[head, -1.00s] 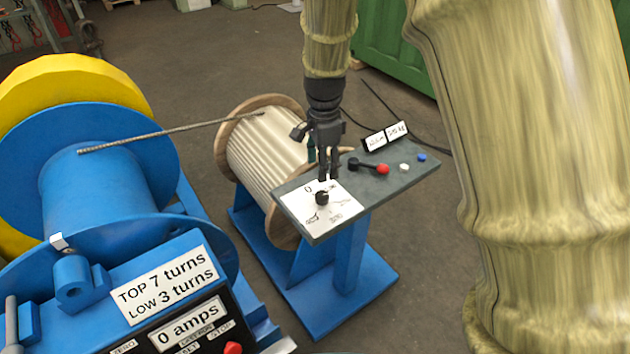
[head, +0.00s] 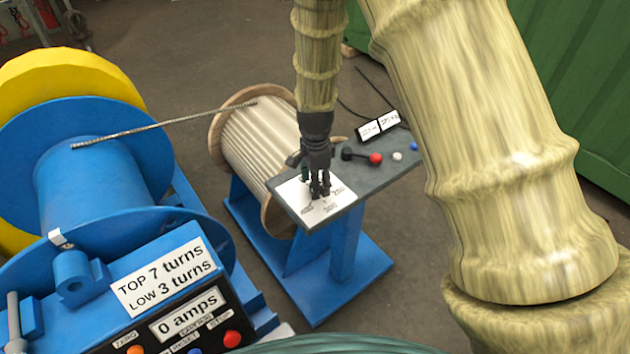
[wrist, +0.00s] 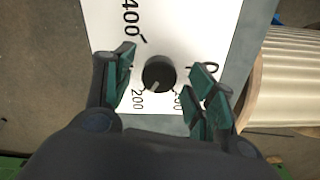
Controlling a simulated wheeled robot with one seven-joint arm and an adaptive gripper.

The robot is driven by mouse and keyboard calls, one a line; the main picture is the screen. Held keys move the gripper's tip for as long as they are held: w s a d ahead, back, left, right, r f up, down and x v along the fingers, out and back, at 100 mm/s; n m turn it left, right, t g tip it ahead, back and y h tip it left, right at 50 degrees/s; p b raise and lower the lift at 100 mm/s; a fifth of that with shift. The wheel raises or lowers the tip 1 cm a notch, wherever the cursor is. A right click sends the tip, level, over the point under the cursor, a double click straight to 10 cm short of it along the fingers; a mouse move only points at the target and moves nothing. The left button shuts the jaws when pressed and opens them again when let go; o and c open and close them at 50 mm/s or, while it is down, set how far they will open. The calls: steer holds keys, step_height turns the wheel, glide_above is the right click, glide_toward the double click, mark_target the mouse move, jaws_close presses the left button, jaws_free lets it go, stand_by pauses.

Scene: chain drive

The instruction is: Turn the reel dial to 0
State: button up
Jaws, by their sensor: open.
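The reel dial is a round black knob (wrist: 158,72) on a white scale plate (wrist: 190,28) with printed numbers, on a grey panel. In the wrist view a light mark on the knob points down-left, towards a printed 200. A 400 is printed at the upper left; the label by the right fingers is partly covered. My gripper (head: 319,194) is low over the plate in the head view and hides most of the knob there. In the wrist view its green-padded fingers are open on both sides of the knob, with visible gaps.
A reel of pale rope (head: 262,135) stands behind the panel. A blue winch drum (head: 75,185) is at left.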

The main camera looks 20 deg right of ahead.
steer(key=shift+f, duration=0.15)
steer(key=c, duration=1)
steer(key=shift+c, duration=0.2)
